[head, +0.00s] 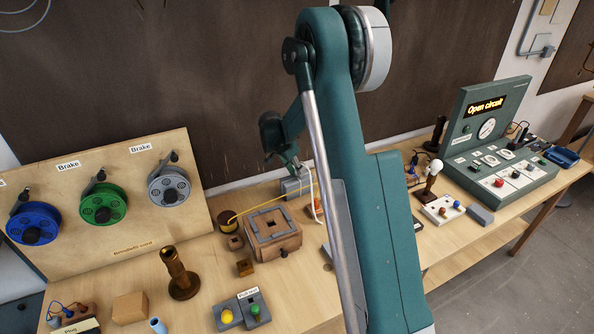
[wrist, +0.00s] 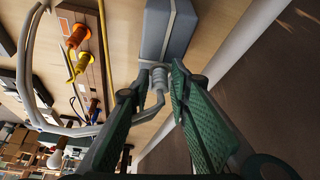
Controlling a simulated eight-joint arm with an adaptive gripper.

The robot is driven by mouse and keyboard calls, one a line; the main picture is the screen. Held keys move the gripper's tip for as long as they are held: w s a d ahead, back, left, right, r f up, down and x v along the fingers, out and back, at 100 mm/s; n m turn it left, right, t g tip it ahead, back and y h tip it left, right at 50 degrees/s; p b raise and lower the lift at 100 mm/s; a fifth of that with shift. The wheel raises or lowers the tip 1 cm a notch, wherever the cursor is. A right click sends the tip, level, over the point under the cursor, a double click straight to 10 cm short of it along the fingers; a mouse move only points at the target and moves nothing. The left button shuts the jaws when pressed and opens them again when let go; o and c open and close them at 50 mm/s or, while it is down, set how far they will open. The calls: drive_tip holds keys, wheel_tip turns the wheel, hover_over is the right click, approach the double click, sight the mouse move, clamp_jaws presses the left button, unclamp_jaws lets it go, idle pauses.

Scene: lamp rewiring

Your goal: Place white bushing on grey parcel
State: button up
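The grey parcel (wrist: 152,42) is a block with a lighter band across it, at the top of the wrist view. In the head view the parcel (head: 291,187) stands on the bench under my gripper (head: 293,166). The small pale bushing (wrist: 158,77) is at the parcel's near edge in the wrist view, with a pale cord running from it. I cannot tell whether it touches the parcel. My gripper (wrist: 156,80) has its fingertips apart on either side of the bushing, with narrow gaps showing. The bushing cannot be made out in the head view.
A wooden box (head: 273,235) and a spool (head: 229,222) with yellow cord stand near the parcel. A brake board with reels (head: 101,207) is at left. A teal test panel (head: 495,145) reads "Open circuit" at right. A pale cord (wrist: 32,70) loops at left in the wrist view.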

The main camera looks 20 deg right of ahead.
drive_tip(key=o, duration=0.3)
drive_tip(key=shift+r, duration=0.2)
drive_tip(key=v, duration=1.2)
drive_tip(key=shift+s+a, duration=0.1)
drive_tip(key=shift+s, duration=0.05)
idle(0.6)
